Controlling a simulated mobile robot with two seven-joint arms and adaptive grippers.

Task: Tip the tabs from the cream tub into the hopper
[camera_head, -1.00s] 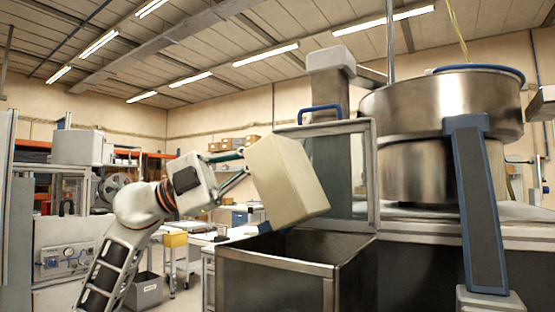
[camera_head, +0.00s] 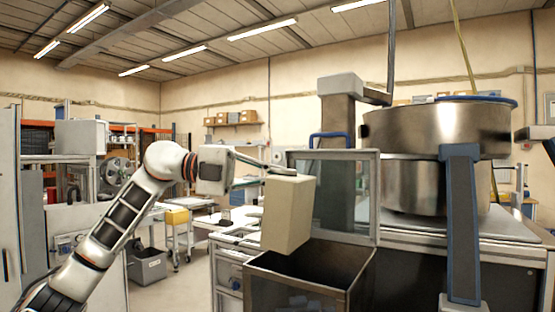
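The cream tub (camera_head: 288,213) hangs in the air over the left back part of the open metal hopper (camera_head: 300,281). The tub is slightly tilted, with its long sides close to vertical. Its mouth and any tabs inside it are hidden from this side. My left gripper (camera_head: 262,172) reaches in from the left and is shut on the tub near its top. Part of the fingers is hidden by the tub. Some pale shapes show low inside the hopper, too unclear to name. My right gripper is not in view.
A framed clear panel (camera_head: 345,205) stands at the hopper's back, with a grey column (camera_head: 337,115) behind it. A large steel bowl (camera_head: 435,130) and a blue-edged grey post (camera_head: 462,225) stand to the right.

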